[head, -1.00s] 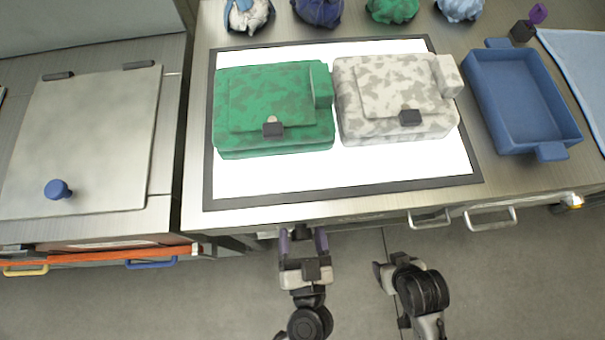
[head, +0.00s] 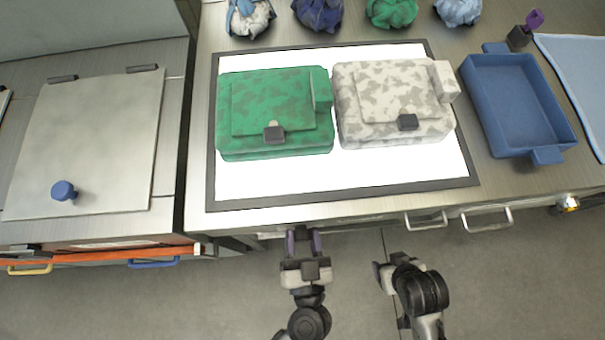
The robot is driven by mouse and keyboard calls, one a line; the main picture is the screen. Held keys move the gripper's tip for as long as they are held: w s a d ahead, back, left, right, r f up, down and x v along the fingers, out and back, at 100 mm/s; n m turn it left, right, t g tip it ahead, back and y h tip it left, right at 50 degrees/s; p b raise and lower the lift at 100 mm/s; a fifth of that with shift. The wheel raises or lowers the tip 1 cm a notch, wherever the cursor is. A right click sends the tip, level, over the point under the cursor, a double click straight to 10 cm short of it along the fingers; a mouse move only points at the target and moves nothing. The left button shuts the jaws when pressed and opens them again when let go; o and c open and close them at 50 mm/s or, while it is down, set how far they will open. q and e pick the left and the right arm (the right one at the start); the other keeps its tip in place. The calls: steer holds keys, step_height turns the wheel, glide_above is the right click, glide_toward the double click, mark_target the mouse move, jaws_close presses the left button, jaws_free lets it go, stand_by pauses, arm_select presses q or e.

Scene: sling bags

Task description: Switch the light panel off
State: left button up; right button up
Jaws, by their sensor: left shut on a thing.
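The light panel (head: 270,186) is a bright white, lit sheet in a dark frame on the table. A green camouflage sling bag (head: 270,104) and a white-grey camouflage sling bag (head: 390,100) lie side by side on it. My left gripper (head: 304,238) is at the table's front edge, below the panel's near side. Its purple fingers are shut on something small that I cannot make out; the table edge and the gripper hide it. My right gripper (head: 383,272) hangs over the floor, away from the table, and its jaws do not show clearly.
An empty blue tray (head: 557,152) stands right of the panel, beside a light blue cloth (head: 585,75). Several cloth bundles (head: 391,11) line the back. Two drawer handles (head: 487,219) stick out in front. A metal lid with a blue knob (head: 63,190) is at left.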

arm_select(q)
steer(key=n+p, duration=0.1)
steer(key=p, duration=0.2)
steer(key=n+p, duration=0.2)
steer(key=p, duration=0.1)
steer(key=n+p, duration=0.1)
steer(key=p, duration=0.2)
steer(key=shift+r+n, duration=0.3)
steer(key=shift+n+p, duration=0.5)
steer(key=shift+p, duration=0.1)
steer(key=n+p, duration=0.1)
steer(key=n, duration=0.1)
steer(key=shift+a+f+n+p, duration=0.1)
steer(key=shift+f+n+p, duration=0.05)
steer(key=shift+n+p, duration=0.15)
steer(key=n+p, duration=0.1)
steer(key=n, duration=0.1)
steer(key=shift+f+n, duration=0.1)
steer(key=shift+n, duration=0.3)
steer(key=n, duration=0.2)
steer(key=shift+n+p, duration=0.3)
steer(key=n, duration=0.2)
steer(key=shift+f+n, duration=0.15)
steer(key=shift+n, duration=0.75)
